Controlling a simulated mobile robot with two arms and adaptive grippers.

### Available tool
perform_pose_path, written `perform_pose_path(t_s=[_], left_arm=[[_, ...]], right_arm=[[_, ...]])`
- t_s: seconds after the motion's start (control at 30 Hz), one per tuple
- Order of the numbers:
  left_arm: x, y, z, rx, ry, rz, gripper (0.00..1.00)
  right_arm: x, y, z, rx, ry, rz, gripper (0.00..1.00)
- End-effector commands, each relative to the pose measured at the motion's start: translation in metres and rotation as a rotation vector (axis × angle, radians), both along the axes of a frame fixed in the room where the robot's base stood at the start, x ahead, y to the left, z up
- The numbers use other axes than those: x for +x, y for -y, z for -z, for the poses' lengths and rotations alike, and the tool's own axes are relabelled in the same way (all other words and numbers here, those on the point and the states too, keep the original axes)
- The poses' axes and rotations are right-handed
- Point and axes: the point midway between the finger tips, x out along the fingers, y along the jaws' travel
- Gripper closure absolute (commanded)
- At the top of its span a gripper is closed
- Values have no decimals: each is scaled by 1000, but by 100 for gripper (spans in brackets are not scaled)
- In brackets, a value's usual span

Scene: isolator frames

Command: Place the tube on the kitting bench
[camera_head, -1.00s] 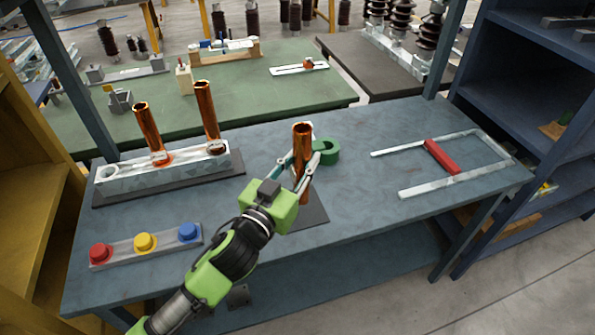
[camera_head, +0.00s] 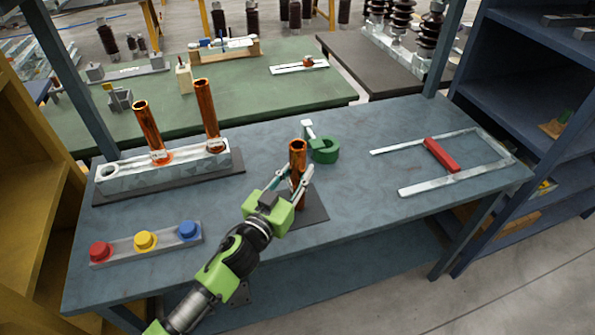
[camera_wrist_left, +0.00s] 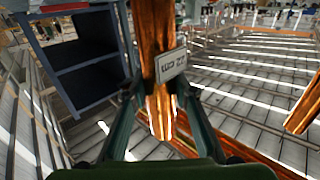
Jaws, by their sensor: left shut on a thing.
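My left gripper (camera_head: 297,183) is shut around a copper tube (camera_head: 298,151), which stands about upright over the dark mat (camera_head: 313,208) near the front of the blue-grey bench (camera_head: 355,190). I cannot tell whether its lower end touches the mat. Two other copper tubes, the left one (camera_head: 147,127) and the right one (camera_head: 207,107), stand in a pale holder block (camera_head: 180,170) at the back left. My right gripper is not in view.
A green ring clamp (camera_head: 325,152) is just behind the held tube. A strip with red, yellow and blue buttons (camera_head: 145,241) lies front left. A pale U-shaped frame with a red bar (camera_head: 441,154) lies at right. Bare bench top lies between clamp and frame.

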Motion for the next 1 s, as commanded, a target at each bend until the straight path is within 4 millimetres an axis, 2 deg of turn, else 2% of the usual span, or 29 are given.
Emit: perform_pose_path(t_s=[0.13,0.17,0.2,0.63,0.77,1.0], left_arm=[[1,1,-1,-4,7,2,100],[0,0,2,1,0,0,67],[0,0,2,1,0,0,58],[-2,-1,0,1,0,-1,58],[-17,-10,2,3,-1,-1,58],[-63,-33,4,1,-3,-1,58]], right_arm=[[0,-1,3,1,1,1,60],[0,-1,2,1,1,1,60],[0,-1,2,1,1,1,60],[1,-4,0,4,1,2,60],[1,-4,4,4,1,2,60],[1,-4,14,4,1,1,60]])
